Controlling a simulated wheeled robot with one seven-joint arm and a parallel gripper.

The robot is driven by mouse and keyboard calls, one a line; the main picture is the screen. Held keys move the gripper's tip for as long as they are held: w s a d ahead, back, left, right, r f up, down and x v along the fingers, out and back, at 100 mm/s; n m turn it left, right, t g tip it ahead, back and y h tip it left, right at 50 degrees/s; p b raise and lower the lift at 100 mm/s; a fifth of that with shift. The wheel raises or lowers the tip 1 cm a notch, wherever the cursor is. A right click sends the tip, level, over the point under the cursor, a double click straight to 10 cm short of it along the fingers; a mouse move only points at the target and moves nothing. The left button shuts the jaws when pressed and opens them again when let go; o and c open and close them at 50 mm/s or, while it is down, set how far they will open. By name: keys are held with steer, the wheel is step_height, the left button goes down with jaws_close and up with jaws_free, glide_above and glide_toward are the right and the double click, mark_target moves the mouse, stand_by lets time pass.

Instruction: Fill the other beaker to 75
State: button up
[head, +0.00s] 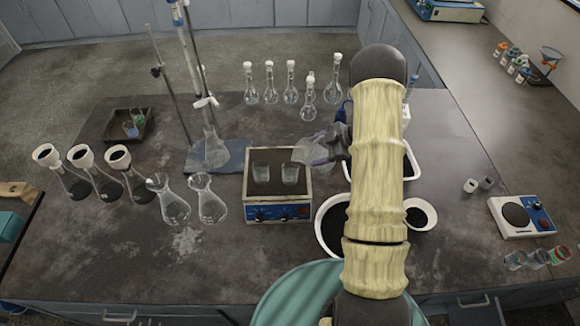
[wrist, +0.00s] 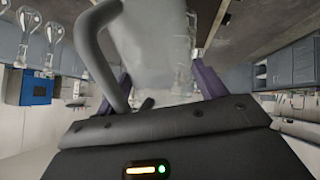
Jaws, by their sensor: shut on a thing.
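Two small clear beakers stand side by side on the hotplate-like box (head: 278,207): a left beaker (head: 261,172) and a right beaker (head: 290,174). Their fill levels and markings are too small to read. My gripper (head: 324,150) is shut on a clear glass vessel (head: 308,150), which it holds tilted to the left above and beside the right beaker. In the wrist view the clear vessel (wrist: 160,55) sits between my purple-grey fingers, with a grey curved bar like a handle (wrist: 95,50) beside it. I cannot tell whether liquid is flowing.
Stoppered flasks (head: 290,82) stand behind. Two empty-looking conical flasks (head: 212,200) and several black-filled flasks (head: 110,175) stand left. A dark-filled white bowl (head: 330,222) and smaller bowl (head: 420,214) lie around my arm.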

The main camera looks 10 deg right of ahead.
mark_target(326, 152)
steer(key=shift+s, duration=0.2)
steer(key=shift+d+f+y, duration=0.15)
steer(key=shift+f+y, duration=0.35)
steer(key=shift+f, duration=0.05)
steer(key=shift+d+m+y+b, duration=0.3)
steer(key=shift+d+y+b, duration=0.25)
steer(key=shift+d+y, duration=0.35)
steer(key=shift+w+d+f+y+b, duration=0.1)
steer(key=shift+d+f+y+b, duration=0.1)
steer(key=shift+d+y+b, duration=0.25)
steer(key=shift+w+d+f+y+b, duration=0.15)
steer(key=shift+d+y+b, duration=0.2)
steer(key=shift+d+b, duration=0.2)
steer(key=d+y+b, duration=0.1)
steer(key=b, duration=0.1)
steer(key=d+f+m+t+y+b, duration=0.1)
steer(key=b, duration=0.1)
steer(key=shift+d+f+y, duration=0.1)
steer(key=shift+f+y, duration=0.05)
steer(key=shift+y, duration=0.25)
steer(key=shift+d+m+y+b, duration=0.2)
steer(key=shift+m+y+b, duration=0.1)
steer(key=shift+b, duration=0.35)
steer(key=shift+w, duration=0.1)
